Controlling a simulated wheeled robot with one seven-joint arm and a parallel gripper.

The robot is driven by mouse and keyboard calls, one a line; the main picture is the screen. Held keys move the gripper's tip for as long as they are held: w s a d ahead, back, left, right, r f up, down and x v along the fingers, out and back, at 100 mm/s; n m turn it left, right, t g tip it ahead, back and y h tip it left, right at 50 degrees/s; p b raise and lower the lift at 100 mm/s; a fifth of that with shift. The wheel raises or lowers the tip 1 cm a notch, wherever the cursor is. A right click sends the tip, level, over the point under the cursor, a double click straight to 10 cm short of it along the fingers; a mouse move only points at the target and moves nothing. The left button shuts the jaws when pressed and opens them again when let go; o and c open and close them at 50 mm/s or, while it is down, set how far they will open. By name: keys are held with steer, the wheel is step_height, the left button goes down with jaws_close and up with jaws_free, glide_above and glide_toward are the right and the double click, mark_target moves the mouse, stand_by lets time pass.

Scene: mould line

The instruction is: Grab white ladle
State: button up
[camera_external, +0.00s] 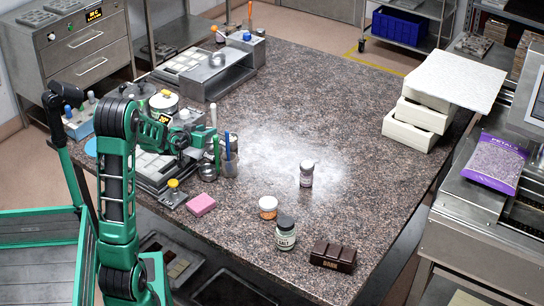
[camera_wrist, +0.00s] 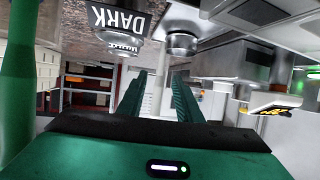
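I cannot clearly pick out a white ladle. In the external view, a pale upright handle (camera_external: 213,114) stands close to my gripper, and a rounded metal bowl (camera_external: 207,172) shows just below the gripper. I cannot tell whether they belong to one ladle. My gripper (camera_external: 204,148) is over the left edge of the stone counter, beside a grey cup (camera_external: 229,163) holding blue-handled tools.
On the speckled counter (camera_external: 330,115) are a pink block (camera_external: 201,204), an orange-filled jar (camera_external: 268,207), a salt jar (camera_external: 286,233), a shaker (camera_external: 306,173) and a dark bar (camera_external: 333,256). White boxes (camera_external: 412,113) are stacked right.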

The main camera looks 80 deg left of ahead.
steer(key=shift+x, duration=4)
steer(key=shift+s, duration=0.1)
jaws_close()
